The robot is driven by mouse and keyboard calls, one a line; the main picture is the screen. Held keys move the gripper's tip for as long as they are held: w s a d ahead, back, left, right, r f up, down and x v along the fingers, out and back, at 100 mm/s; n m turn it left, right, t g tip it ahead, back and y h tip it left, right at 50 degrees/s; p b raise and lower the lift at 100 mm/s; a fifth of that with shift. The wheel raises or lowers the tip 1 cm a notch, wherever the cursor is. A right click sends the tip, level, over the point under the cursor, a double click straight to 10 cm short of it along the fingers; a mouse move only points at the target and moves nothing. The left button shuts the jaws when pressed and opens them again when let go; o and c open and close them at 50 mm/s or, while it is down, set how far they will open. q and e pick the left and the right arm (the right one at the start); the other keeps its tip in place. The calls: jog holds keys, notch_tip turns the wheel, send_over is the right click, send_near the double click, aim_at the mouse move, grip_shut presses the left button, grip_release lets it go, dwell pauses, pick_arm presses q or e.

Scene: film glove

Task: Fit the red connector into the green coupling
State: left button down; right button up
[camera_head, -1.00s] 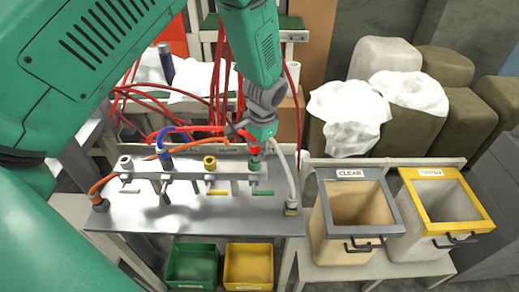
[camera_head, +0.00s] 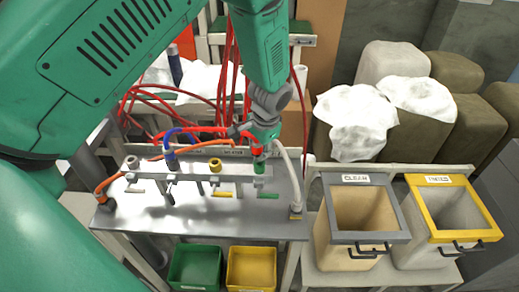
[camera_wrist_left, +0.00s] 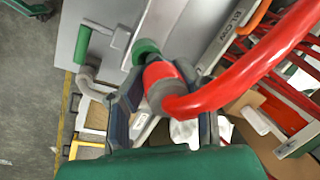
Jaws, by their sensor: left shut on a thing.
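My left gripper (camera_head: 260,146) is shut on the red connector (camera_head: 257,153) at the right end of the rack. The red connector also shows between the fingers in the left wrist view (camera_wrist_left: 160,73), with a thick red hose bending away from its back. The green coupling (camera_head: 259,168) stands on the rack's right end, directly below the connector. In the left wrist view the green coupling (camera_wrist_left: 145,47) lies just beyond the connector's front end, roughly in line with it. The two look very close or touching; I cannot tell whether the connector is inside. My right gripper is not in view.
The rack also holds a yellow coupling (camera_head: 215,165), a blue connector (camera_head: 171,161) and a grey coupling (camera_head: 131,163). A grey hose (camera_head: 293,170) curves close on the right. Red hoses (camera_head: 222,95) hang behind. Green (camera_head: 195,266) and yellow (camera_head: 251,267) bins stand below.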

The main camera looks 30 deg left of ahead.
pick_arm(q)
jog(key=shift+d, duration=0.2)
jog(key=shift+d, duration=0.3)
jog(key=shift+a+p, duration=0.15)
jog(key=shift+p, duration=0.25)
jog(key=shift+d+b+x, duration=0.1)
jog(key=shift+b+x, duration=0.25)
jog(key=shift+x, duration=0.25)
jog(key=shift+d+b+x, duration=0.15)
jog(key=shift+b+x, duration=0.2)
jog(key=shift+x, duration=0.25)
dwell(0.3)
jog(key=c, duration=1.2)
grip_release()
jog(key=shift+s, duration=0.15)
